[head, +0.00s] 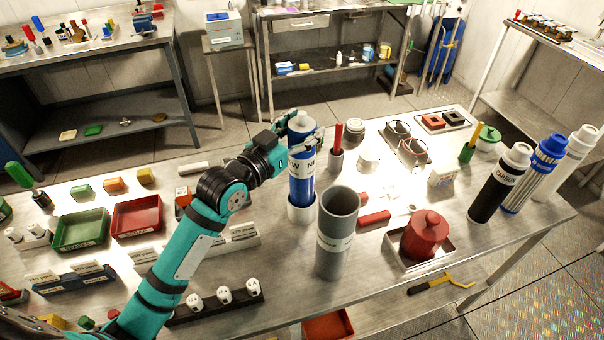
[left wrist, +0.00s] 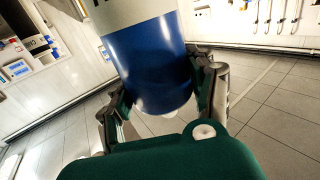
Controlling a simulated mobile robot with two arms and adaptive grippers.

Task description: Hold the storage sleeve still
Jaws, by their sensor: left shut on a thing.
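A grey open-topped tube (head: 336,240) with a pale label stands upright near the front middle of the table; it looks like the storage sleeve. My left gripper (head: 302,140) is shut on a blue cartridge (head: 301,190) with a white label and white top, behind and left of the sleeve. The left wrist view shows the blue cartridge (left wrist: 152,70) between the two fingers. A white cup (head: 300,211) is at the cartridge's lower end; I cannot tell whether the cartridge rests in it. No gripper touches the sleeve. My right gripper is not in view.
A red housing (head: 425,236) sits in a metal tray right of the sleeve. A red-handled tool (head: 373,219) lies between them. Black (head: 500,183), blue-capped and white cartridges stand at the right. Green (head: 82,229) and red (head: 137,217) trays are at left.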

